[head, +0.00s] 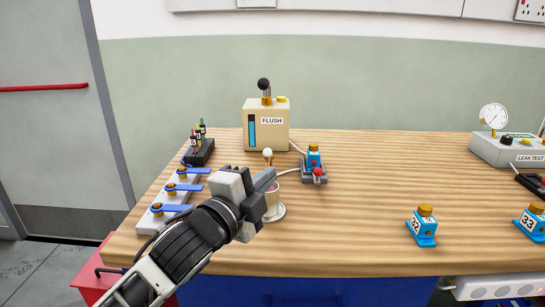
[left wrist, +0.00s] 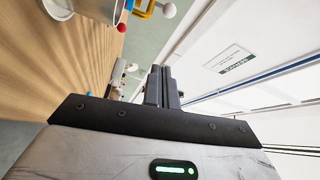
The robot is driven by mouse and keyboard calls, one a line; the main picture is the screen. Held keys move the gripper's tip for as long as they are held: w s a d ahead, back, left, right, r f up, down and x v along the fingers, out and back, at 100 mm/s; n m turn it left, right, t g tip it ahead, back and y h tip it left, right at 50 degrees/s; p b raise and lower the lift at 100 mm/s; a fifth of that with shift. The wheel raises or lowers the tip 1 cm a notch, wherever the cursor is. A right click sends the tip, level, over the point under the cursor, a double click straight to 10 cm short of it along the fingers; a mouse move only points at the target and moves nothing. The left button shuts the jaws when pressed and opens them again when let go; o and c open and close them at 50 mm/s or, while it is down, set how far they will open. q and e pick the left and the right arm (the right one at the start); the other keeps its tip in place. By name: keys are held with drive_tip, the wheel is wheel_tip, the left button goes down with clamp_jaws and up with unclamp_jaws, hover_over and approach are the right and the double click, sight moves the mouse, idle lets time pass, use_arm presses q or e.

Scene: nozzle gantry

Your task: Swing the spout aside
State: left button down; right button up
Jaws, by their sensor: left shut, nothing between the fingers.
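The spout appears to be the small brass piece topped by a white ball knob (head: 268,153), standing in front of the FLUSH box. Its lower part is hidden behind my left gripper. In the left wrist view a white ball (left wrist: 168,10) and a yellow bent piece (left wrist: 144,8) show at the top edge, probably the same spout. My left gripper (head: 266,179) is shut and empty, just in front of and below the knob in the picture. Its closed fingers (left wrist: 164,86) show apart from the ball in the left wrist view. My right gripper is not in view.
A cup (head: 271,199) on a white saucer (head: 277,214) stands close beside my left gripper. The FLUSH box (head: 266,126) is behind. Blue-handled valves (head: 172,188) line the left. A blue nozzle block (head: 314,157) sits in a grey holder.

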sight(268, 158)
use_arm(q)
drive_tip(key=w+d, duration=0.1)
drive_tip(key=w, duration=0.8)
drive_tip(key=shift+w, duration=0.15)
drive_tip(key=shift+f, duration=0.1)
drive_tip(key=shift+p, duration=0.3)
drive_tip(key=shift+a, duration=0.25)
